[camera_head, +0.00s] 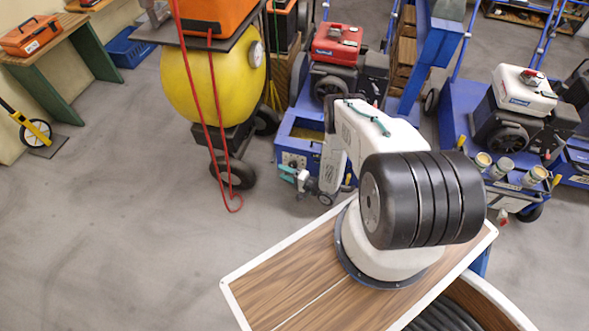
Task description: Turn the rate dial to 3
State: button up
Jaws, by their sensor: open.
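A blue machine with a red-topped engine (336,46) stands beyond my arm. Its low front panel (293,160) carries a small pale round part that may be the rate dial; it is too small to read any numbers or pointer. My gripper (287,174), with teal fingers, is just in front of this panel, at its lower left. It is open, and I see nothing between the fingers. I cannot tell whether it touches the panel. My white arm hides the right part of the panel.
A yellow tank (190,85) on wheels, with a red hose (213,150) hanging to the floor, stands close left of the gripper. Another blue machine with a white-topped engine (522,92) stands at right. The grey floor (110,230) at left is clear.

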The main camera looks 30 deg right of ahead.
jog(key=w+a+r+n+h, duration=0.1)
jog(key=w+a+h, duration=0.5)
jog(key=w+a, duration=0.25)
jog(key=n+g+h, duration=0.3)
jog(key=g+h, duration=0.5)
jog(key=h, duration=0.5)
send_near(292, 166)
jog(key=f+x, duration=0.1)
jog(key=x, duration=0.8)
jog(key=shift+d+r, duration=0.15)
jog(key=shift+r, duration=0.1)
jog(key=c, duration=0.9)
